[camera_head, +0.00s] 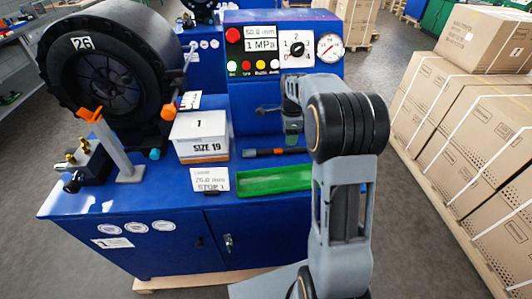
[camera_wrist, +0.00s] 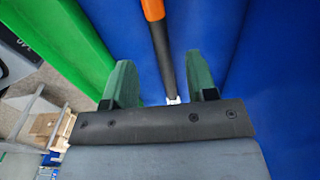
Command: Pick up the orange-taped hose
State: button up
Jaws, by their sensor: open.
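The orange-taped hose (camera_head: 265,152) lies on the blue bench top, behind the green tray. My gripper (camera_wrist: 163,80) is open, with a gap on both sides of the hose. In the head view my gripper (camera_head: 292,138) is above the hose's right part. I cannot tell its exact height.
The green tray (camera_head: 274,182) lies in front of the hose; its edge (camera_wrist: 62,35) is left of my fingers. A SIZE 19 box (camera_head: 200,138) stands left. The control panel (camera_head: 285,48) rises behind. A crimper (camera_head: 105,65) stands far left. Cartons (camera_head: 470,120) are stacked right.

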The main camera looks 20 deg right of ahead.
aim_at(288, 149)
jog(key=shift+f, duration=3.4)
jog(key=shift+c, duration=0.3)
grip_shut()
jog(key=shift+r, duration=0.1)
